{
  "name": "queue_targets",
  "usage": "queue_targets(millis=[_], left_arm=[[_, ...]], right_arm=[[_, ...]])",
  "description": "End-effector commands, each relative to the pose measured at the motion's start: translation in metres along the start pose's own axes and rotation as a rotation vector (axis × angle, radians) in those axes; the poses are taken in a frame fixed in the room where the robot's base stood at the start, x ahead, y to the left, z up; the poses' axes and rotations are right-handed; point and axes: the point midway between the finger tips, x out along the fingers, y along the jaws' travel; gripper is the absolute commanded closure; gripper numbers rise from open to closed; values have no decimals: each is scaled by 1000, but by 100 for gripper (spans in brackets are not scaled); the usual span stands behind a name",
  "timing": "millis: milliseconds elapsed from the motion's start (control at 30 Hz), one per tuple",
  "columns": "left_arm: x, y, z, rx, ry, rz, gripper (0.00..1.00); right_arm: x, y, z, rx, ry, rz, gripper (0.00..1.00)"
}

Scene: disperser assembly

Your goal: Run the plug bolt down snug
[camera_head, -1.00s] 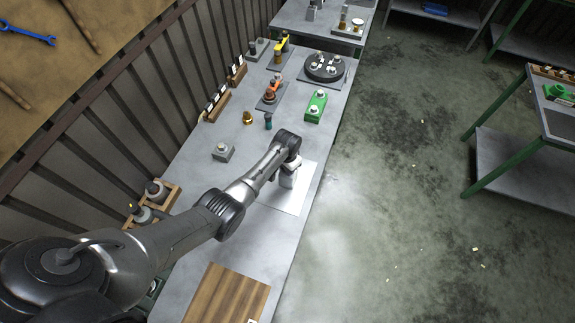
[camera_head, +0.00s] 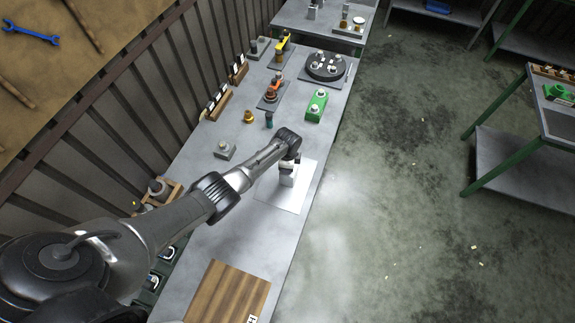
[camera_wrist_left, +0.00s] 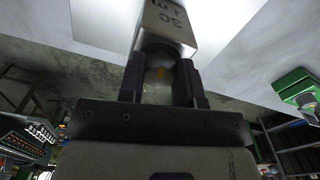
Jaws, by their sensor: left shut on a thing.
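A light grey block (camera_head: 286,180) stands on a pale plate (camera_head: 270,198) on the long bench. In the left wrist view the block (camera_wrist_left: 168,22) carries dark printed characters, partly "30". My left gripper (camera_head: 289,161) is directly above the block at the end of my arm. In the left wrist view my left gripper (camera_wrist_left: 160,70) has its two dark fingers shut on a rounded grey part, which I take to be the plug bolt (camera_wrist_left: 158,76), at the block's near end. The bolt's thread and its seating are hidden. My right gripper is not in view.
A small grey block (camera_head: 225,149), a brass part (camera_head: 248,116), a green fixture (camera_head: 316,105) and a black round fixture (camera_head: 325,66) stand farther along the bench. A wooden board (camera_head: 228,293) lies at the near end. The bench's right edge is close to the plate.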

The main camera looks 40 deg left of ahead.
Motion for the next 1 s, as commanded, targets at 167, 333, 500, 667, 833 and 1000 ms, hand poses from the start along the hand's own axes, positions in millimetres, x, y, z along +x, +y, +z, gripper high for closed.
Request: queue_targets(millis=[167, 333, 500, 667, 833, 1000], left_arm=[[1, -1, 0, 143, 0, -1, 92], [0, -1, 0, 250, 0, -1, 92], [0, -2, 0, 324, 0, -1, 92], [0, -2, -1, 367, 0, 0, 92], [0, -1, -1, 387, 1, 0, 92], [0, -1, -1, 391, 1, 0, 92]], right_arm=[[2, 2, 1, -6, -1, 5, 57], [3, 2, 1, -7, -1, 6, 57], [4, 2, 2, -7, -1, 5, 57], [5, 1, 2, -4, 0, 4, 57], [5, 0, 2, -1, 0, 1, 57], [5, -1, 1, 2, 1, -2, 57]])
